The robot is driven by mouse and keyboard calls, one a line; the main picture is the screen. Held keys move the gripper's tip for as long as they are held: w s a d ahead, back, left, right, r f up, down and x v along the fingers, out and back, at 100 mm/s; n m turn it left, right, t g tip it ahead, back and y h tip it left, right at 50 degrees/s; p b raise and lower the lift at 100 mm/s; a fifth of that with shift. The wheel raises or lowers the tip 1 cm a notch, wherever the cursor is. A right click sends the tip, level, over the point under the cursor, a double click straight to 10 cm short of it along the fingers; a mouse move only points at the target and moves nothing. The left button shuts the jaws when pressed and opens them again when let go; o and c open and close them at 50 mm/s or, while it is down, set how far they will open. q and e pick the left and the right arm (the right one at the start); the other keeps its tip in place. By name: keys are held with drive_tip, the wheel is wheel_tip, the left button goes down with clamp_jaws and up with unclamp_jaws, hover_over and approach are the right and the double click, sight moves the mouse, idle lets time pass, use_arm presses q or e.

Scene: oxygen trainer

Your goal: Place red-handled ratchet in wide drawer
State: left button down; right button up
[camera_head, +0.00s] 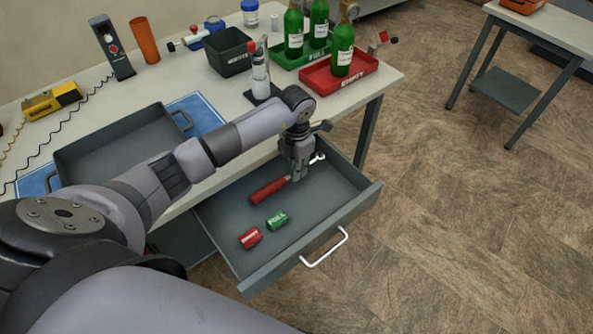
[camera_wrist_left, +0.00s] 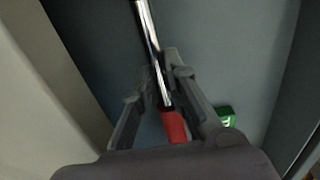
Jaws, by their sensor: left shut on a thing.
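The red-handled ratchet (camera_head: 268,191) is in the open wide drawer (camera_head: 333,214), its red handle pointing left and its metal head to the right. In the left wrist view the ratchet's shiny shaft (camera_wrist_left: 152,40) runs between the fingers, with the red handle (camera_wrist_left: 173,127) near the palm. My left gripper (camera_head: 297,174) reaches down into the drawer and is shut on the ratchet's shaft. I cannot tell whether the ratchet touches the drawer floor. My right gripper is not in view.
A red cylinder tag (camera_head: 250,238) and a green FULL tag (camera_head: 277,220) lie in the drawer's front left part.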

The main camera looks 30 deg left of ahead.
use_arm(q)
drive_tip(key=shift+f, duration=0.9)
drive_tip(key=shift+f, duration=0.1)
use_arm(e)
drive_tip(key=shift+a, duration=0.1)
use_arm(q)
drive_tip(key=shift+f, duration=0.15)
drive_tip(key=c, duration=1.6)
unclamp_jaws()
drive_tip(key=shift+s, duration=0.15)
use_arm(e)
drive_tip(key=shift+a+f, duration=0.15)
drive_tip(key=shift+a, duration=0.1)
